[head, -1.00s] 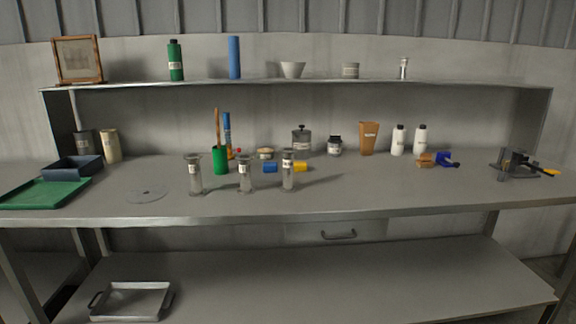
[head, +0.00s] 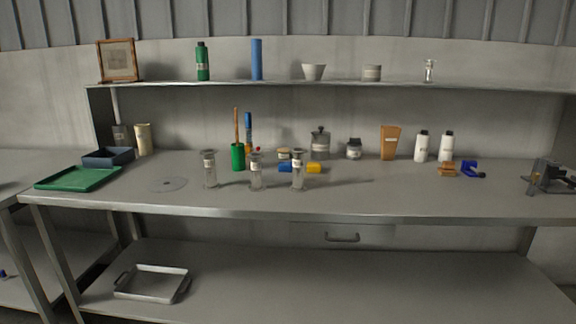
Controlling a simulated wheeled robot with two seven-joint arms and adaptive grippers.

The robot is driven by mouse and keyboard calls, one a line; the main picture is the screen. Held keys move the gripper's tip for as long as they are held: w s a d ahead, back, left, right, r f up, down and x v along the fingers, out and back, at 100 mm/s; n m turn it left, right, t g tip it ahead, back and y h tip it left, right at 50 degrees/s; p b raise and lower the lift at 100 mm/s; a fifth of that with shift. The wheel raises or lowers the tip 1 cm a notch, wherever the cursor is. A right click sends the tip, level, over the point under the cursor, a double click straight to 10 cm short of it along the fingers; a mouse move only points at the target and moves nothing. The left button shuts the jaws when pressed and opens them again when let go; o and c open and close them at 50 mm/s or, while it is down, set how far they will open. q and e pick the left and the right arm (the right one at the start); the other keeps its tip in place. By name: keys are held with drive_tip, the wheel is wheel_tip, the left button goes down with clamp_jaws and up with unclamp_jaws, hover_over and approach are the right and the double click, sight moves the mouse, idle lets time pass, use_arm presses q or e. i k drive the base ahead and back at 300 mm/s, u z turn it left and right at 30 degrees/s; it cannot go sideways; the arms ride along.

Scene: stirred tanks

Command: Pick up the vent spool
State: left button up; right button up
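Three clear upright spool-like pieces with wider grey ends and small white labels stand near the middle of the bench: a left one (head: 210,170), a middle one (head: 256,172) and a right one (head: 298,170). The labels are too small to read, so I cannot tell which is the vent spool. Nothing visibly touches them. Neither of my grippers is in view.
A green cup (head: 238,157) and blue and yellow pieces (head: 314,168) stand just behind the spools. A flat grey disc (head: 168,184) and a green tray (head: 78,178) lie left. A dark clamp-like device (head: 550,178) stands far right. The bench front is clear.

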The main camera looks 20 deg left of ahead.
sight(209, 154)
drive_tip(key=z, duration=1.25)
drive_tip(key=k, duration=0.95)
drive_tip(key=u, duration=1.95)
drive_tip(key=i, duration=0.5)
drive_tip(key=z, duration=0.05)
